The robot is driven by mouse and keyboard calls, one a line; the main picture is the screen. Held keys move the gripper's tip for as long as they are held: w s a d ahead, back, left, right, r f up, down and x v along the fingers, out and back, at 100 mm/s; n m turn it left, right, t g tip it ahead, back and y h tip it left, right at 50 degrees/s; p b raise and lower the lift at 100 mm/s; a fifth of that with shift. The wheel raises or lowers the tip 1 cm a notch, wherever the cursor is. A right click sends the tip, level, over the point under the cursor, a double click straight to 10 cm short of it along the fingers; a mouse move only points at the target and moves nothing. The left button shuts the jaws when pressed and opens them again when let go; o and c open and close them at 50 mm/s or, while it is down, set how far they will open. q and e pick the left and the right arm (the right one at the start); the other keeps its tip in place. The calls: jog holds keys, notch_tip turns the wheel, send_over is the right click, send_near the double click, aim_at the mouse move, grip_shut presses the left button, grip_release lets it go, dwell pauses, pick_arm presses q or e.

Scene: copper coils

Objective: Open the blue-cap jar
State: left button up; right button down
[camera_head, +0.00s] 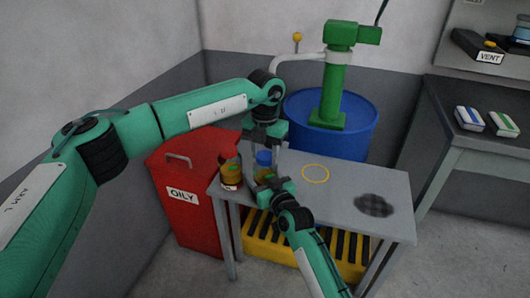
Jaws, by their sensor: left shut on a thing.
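The blue-cap jar (262,172) stands upright on the left part of the grey table (340,191). It is amber, with a blue cap (264,158) on top. My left gripper (264,152) points down from above, shut on the blue cap with a finger on each side. My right gripper (266,182) comes from the front, at the jar's lower body, and hides part of it. Whether its fingers touch or grip the jar is too small to tell.
An amber jar with a red cap (231,170) stands close to the left. A yellow ring (316,173) and a dark patch (374,205) mark the otherwise clear right tabletop. A red OILY bin (178,212) is at left; a blue drum (357,132) with a green pump stands behind.

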aim_at(265, 155)
pick_arm(q)
jog(key=n, duration=0.6)
jog(key=shift+n, duration=0.3)
jog(key=n, duration=0.6)
jog(key=shift+n, duration=0.4)
pick_arm(e)
jog(key=shift+f, duration=0.1)
pick_arm(q)
jog(key=shift+r, duration=0.25)
jog(key=shift+r, duration=0.95)
jog(key=shift+r, duration=2)
pick_arm(e)
jog(key=shift+c, duration=1.2)
grip_release()
